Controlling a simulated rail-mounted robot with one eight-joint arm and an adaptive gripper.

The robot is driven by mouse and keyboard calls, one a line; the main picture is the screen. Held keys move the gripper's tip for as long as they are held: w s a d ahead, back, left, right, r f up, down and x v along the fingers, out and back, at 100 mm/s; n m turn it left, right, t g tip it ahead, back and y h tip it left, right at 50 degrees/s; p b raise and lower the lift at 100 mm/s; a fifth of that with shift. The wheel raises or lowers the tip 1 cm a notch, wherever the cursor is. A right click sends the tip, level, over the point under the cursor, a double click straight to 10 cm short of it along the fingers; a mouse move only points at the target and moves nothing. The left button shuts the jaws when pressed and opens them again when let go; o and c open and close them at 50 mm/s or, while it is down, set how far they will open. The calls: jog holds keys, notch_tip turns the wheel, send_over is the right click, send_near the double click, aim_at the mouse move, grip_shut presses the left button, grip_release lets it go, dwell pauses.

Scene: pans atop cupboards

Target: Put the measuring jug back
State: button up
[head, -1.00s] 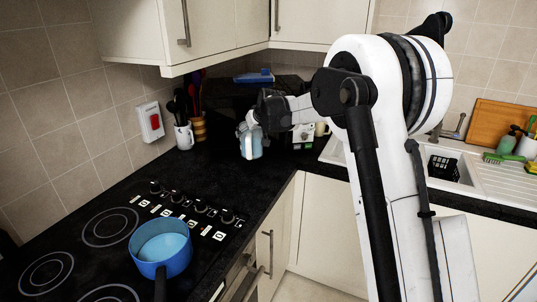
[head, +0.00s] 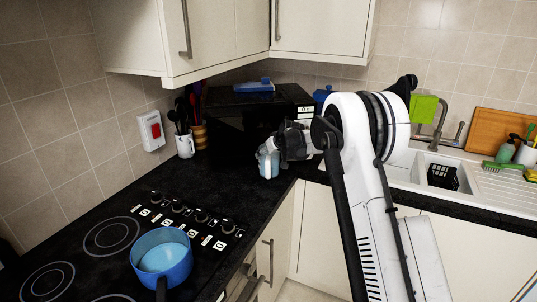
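The measuring jug (head: 268,163) is a small pale-blue, see-through vessel near the inner corner of the black worktop in the head view. It looks upright. My gripper (head: 274,147) is at the jug's upper right side and appears shut on it, though the dark fingers are small and partly hidden. I cannot tell whether the jug's base touches the worktop or hangs just above it.
A blue saucepan (head: 161,258) stands on the hob at the front left. A utensil mug (head: 185,146) stands by the left wall. A black microwave (head: 262,107) fills the back corner. Wall cupboards (head: 225,38) overhang the worktop. The sink (head: 408,172) is at right.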

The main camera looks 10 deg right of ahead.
jog(key=shift+f, duration=0.2)
jog(key=shift+f, duration=0.1)
jog(key=shift+f, duration=0.1)
jog(key=o, duration=1.8)
jog(key=shift+o, duration=0.2)
